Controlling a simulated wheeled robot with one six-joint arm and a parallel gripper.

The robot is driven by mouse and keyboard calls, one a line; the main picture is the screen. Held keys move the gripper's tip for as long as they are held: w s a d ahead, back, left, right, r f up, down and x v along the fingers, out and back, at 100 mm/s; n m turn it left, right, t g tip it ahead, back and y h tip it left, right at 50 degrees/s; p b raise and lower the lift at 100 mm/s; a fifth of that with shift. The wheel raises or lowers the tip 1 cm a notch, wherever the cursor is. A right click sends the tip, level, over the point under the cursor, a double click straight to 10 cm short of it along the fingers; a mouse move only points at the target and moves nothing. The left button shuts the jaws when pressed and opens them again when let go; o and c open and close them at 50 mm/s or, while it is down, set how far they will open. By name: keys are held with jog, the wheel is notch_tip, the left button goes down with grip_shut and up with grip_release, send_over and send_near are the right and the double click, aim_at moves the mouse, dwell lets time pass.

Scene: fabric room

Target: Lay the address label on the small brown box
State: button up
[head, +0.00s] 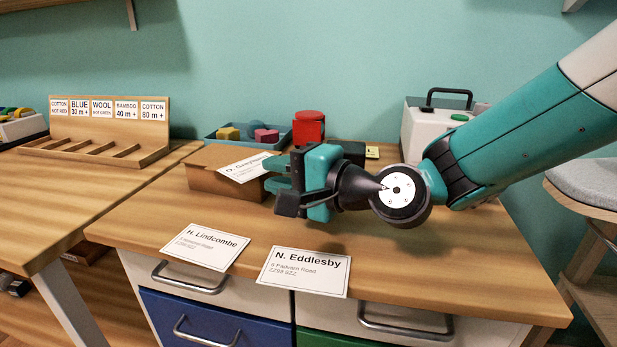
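The small brown box (215,181) stands on the wooden worktop, left of my gripper. A white address label (245,167), its name partly readable as "O. Grey...", shows at the box's top right, tilted; I cannot tell whether it rests on the box or is in my fingers. My gripper (283,183) is just right of the box, and its body hides part of the fingertips. Two more white labels, "N.
A red cylinder (309,127) and a blue tray (222,142) with coloured blocks stand behind the box. A white case with a black handle (426,125) stands at the back right. A wooden card rack (105,150) is on the left table. The front right worktop (450,265) is clear.

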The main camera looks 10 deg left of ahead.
jog(key=v, duration=1.1)
jog(key=shift+d+b, duration=0.15)
jog(key=shift+b, duration=0.2)
dwell(0.6)
